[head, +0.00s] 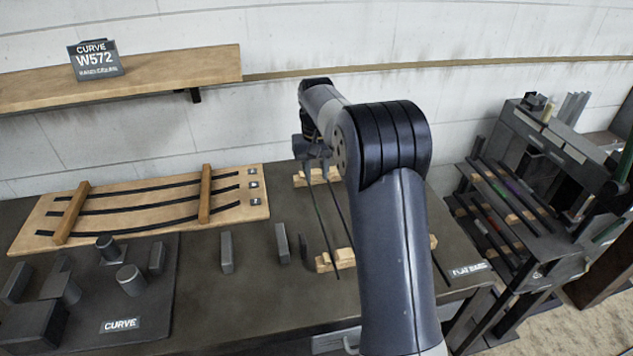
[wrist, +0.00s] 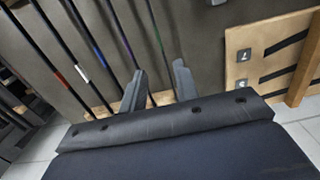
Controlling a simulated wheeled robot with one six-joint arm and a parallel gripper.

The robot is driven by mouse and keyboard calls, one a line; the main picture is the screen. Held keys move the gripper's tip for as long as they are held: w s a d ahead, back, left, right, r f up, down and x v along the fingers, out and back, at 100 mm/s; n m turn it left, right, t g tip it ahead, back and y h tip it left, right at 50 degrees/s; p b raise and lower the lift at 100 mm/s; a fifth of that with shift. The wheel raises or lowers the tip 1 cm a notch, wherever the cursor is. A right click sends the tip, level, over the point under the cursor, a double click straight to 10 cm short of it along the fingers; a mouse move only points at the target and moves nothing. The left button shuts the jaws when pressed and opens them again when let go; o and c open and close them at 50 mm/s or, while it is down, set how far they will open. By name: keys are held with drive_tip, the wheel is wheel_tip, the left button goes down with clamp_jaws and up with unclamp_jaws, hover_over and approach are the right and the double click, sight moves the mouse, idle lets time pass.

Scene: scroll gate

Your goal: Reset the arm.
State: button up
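My arm reaches over the workbench (head: 205,285), and its dark upper link hides part of the bench in the head view. My gripper (head: 314,150) is above the far middle of the bench, partly hidden by its own wrist. In the wrist view my gripper (wrist: 159,71) has its two grey fingers apart. Several thin dark rods (wrist: 92,45) with coloured bands run below and past the fingers. I see no rod clearly held. In the head view, dark rods (head: 325,215) lie across wooden support blocks (head: 336,260) under the gripper.
A wooden board (head: 150,207) with curved black strips lies at the back left. Dark metal blocks (head: 40,325) and posts stand by the CURVE label (head: 122,325). A shelf (head: 170,72) bears the W572 sign (head: 95,60). A rack (head: 520,190) with rods stands at right.

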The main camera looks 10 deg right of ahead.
sight(316, 207)
drive_tip(key=shift+f, duration=0.1)
idle(0.3)
wheel_tip(316, 207, down, 11)
drive_tip(key=shift+r+p, duration=0.2)
drive_tip(key=shift+p, duration=0.45)
drive_tip(key=shift+r, duration=0.3)
